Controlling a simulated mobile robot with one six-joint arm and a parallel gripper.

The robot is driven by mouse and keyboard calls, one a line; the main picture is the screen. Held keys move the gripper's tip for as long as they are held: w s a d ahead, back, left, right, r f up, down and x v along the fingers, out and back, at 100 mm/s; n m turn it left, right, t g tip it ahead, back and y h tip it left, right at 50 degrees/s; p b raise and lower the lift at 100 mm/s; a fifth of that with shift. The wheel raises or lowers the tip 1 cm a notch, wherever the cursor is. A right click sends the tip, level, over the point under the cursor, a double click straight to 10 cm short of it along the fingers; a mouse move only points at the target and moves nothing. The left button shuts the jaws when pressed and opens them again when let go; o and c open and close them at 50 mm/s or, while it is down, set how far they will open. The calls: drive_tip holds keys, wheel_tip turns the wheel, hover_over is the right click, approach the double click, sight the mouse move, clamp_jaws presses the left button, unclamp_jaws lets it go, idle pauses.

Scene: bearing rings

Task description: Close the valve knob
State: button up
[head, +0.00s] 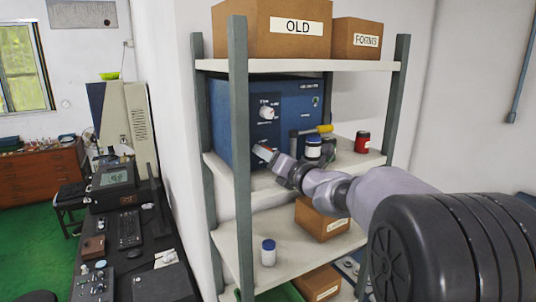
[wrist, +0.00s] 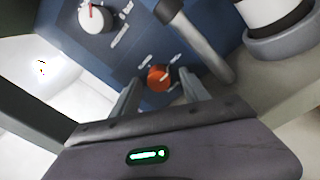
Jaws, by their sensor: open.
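The blue device (head: 302,100) stands on the middle shelf and carries a white dial (head: 266,112) on its front. In the wrist view, a small red-orange knob (wrist: 158,77) sits on the blue panel below that dial; it appears to be the valve knob. My gripper (head: 266,153) is at the lower part of the panel. In the wrist view my gripper (wrist: 161,86) is open, with its two fingers to either side of the red-orange knob. I cannot tell whether they touch it. In the head view the knob is mostly hidden by my gripper.
A shelf with boxes (head: 290,30) is above.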

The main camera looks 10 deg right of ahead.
clamp_jaws()
drive_tip(key=shift+n+b, duration=0.3)
drive_tip(key=n+b, duration=0.2)
drive_tip(key=b, duration=0.1)
drive_tip(key=shift+f+n, duration=0.15)
drive_tip(key=shift+n, duration=0.15)
drive_tip(key=n+b, duration=0.8)
drive_tip(key=n, duration=0.1)
drive_tip(key=shift+n+h+b, duration=0.3)
drive_tip(key=shift+n+b, duration=0.05)
drive_tip(key=shift+n, duration=0.05)
drive_tip(key=shift+r+n+b, duration=0.15)
drive_tip(key=shift+n+b, duration=0.7)
drive_tip(key=shift+n, duration=0.2)
drive_tip(key=shift+r+n+b, duration=0.1)
drive_tip(key=shift+n+b, duration=0.7)
drive_tip(key=shift+n, duration=0.25)
drive_tip(key=shift+d, duration=0.1)
